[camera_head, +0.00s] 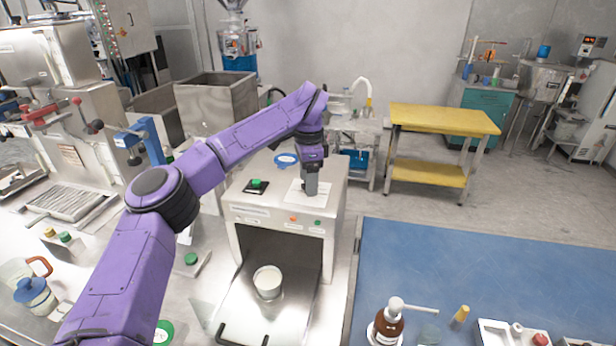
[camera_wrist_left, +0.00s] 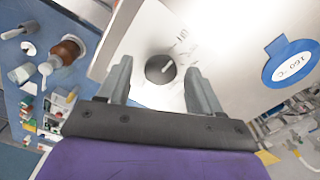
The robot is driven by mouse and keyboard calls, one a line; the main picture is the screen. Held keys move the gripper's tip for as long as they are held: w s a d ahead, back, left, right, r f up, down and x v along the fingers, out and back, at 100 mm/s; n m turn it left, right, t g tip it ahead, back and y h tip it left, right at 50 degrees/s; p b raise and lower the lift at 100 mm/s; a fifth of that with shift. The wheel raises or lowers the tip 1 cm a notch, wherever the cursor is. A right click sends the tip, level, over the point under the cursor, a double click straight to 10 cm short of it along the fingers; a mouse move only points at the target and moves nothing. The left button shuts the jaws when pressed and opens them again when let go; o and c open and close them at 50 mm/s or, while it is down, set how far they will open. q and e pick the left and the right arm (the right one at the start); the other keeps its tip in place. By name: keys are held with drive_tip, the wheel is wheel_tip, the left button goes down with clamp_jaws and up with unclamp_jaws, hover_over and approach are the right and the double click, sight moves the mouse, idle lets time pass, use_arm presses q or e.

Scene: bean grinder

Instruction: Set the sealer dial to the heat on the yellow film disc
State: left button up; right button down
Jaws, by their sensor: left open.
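The sealer (camera_head: 320,250) is a pale box with an open front, standing on the steel counter. Its dial (camera_wrist_left: 160,69) is a dark round knob with a light pointer line, on a white plate on the sealer's top. My left gripper (camera_head: 309,189) points down over that plate and hides the dial in the head view. In the left wrist view the gripper (camera_wrist_left: 161,88) is open, one finger on each side of the dial; I cannot tell whether they touch it. A blue tag (camera_wrist_left: 291,63) on the top appears to read 160 °C. I cannot make out a yellow film disc.
A green button (camera_head: 256,183) sits on the sealer's top, left of my gripper. A cup (camera_head: 267,282) stands on the tray in front. A brown bottle (camera_head: 387,325) and small items stand on the blue mat (camera_head: 450,265), whose back part is clear.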

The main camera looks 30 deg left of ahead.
use_arm(q)
drive_tip(key=c, duration=1.1)
drive_tip(key=shift+o, duration=0.2)
drive_tip(key=m+b, duration=0.1)
drive_tip(key=m, duration=0.1)
drive_tip(key=shift+f+m+b, duration=0.1)
drive_tip(key=shift+m+b, duration=0.2)
drive_tip(key=shift+b, duration=0.05)
drive_tip(key=m+b, duration=0.1)
drive_tip(key=m, duration=0.2)
drive_tip(key=shift+m, duration=0.4)
drive_tip(key=m, duration=0.2)
drive_tip(key=shift+m, duration=0.3)
drive_tip(key=m, duration=0.2)
drive_tip(key=shift+m, duration=0.4)
drive_tip(key=m+p, duration=0.2)
drive_tip(key=m, duration=0.3)
drive_tip(key=shift+m, duration=0.4)
